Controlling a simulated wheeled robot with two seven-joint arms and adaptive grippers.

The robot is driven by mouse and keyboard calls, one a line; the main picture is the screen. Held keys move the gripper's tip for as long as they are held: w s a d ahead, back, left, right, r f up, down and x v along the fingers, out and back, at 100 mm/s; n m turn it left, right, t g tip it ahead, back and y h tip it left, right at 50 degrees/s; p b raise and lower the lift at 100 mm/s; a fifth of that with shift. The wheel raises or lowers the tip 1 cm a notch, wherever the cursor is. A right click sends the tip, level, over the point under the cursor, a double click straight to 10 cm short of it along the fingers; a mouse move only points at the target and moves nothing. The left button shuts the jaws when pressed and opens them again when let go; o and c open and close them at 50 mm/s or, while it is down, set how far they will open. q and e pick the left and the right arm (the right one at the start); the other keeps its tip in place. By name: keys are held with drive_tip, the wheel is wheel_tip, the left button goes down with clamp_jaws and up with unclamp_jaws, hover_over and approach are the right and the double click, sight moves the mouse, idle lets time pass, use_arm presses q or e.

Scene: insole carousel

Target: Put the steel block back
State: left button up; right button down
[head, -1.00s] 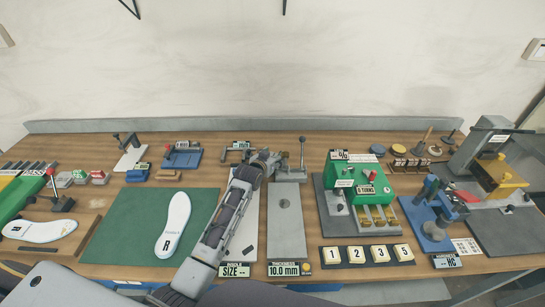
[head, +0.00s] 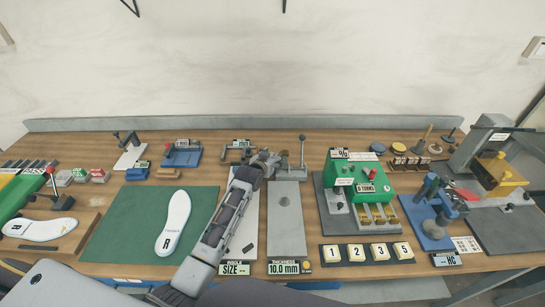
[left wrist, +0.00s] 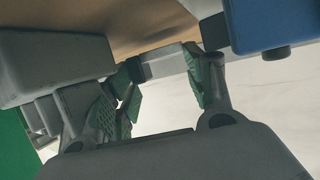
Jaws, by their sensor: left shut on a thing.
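My left gripper (head: 268,158) is over the back of the bench, beside the lever post of the thickness station (head: 286,212). In the left wrist view my left gripper (left wrist: 165,68) has its green-padded fingers on either side of a grey metal piece (left wrist: 162,63), which looks like the steel block. The fingers are shut on it. Its far end and underside are partly hidden, and I cannot tell whether it touches anything below. In the head view the arm and gripper hide the held piece. My right gripper is not in view.
The insole size plate (head: 247,235) lies under my left arm. A green mat (head: 120,230) with a white insole (head: 173,222) is to the left. A green machine (head: 362,178) stands to the right. A blue body (left wrist: 270,22) is close to the fingers in the wrist view.

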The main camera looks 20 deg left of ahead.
use_arm(q)
drive_tip(key=o, duration=0.8)
drive_tip(key=shift+r, duration=0.1)
drive_tip(key=shift+s+r, duration=0.1)
drive_tip(key=shift+r, duration=0.5)
drive_tip(key=shift+v, duration=5.95)
drive_tip(key=shift+a, duration=0.1)
